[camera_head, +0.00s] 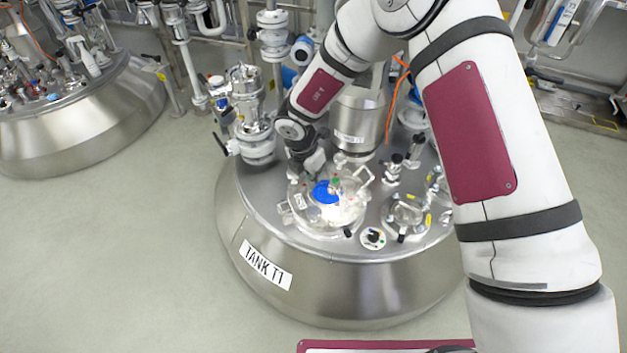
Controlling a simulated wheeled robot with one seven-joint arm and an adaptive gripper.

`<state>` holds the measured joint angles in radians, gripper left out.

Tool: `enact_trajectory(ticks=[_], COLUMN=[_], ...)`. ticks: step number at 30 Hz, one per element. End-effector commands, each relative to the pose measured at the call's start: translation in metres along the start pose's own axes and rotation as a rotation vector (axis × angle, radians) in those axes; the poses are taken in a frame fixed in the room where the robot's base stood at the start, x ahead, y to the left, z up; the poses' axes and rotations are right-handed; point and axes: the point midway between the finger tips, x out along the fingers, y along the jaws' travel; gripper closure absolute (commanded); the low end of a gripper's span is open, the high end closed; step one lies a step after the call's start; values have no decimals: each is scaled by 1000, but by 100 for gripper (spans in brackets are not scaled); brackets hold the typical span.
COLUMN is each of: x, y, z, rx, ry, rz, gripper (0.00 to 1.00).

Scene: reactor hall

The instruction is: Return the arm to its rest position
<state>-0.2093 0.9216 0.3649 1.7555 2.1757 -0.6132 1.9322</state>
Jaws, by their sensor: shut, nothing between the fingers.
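My arm (465,130) reaches up from the lower right and bends over toward the tank labelled TANK T1 (330,285). My gripper (314,162) points down above the tank lid, just behind the round glass-like port cover (330,205). It is small in the picture and partly hidden by my wrist. It is shut and I see nothing held in it. A blue disc (325,191) shows on the port cover, in front of the gripper. I cannot tell if the gripper touches anything.
A white valve column (253,120) stands close left of my wrist. A steel cylinder (358,118) stands just right of it. Small fittings (393,168) and a second round port (406,214) lie further right. Another tank (80,125) stands at upper left. The floor between the tanks is clear.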

Motion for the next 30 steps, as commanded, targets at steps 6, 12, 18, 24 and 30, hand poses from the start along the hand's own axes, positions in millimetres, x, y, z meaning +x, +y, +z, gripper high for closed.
enact_trajectory(ticks=[6,12,18,24,30], x=[0,0,-27,-125,-236], y=[0,0,10,32,31], z=[0,0,24,81,107], rx=[0,0,-113,-539,-1057], ry=[0,0,-59,-273,-524], rz=[0,0,75,278,394], gripper=[100,100,100,100,100])
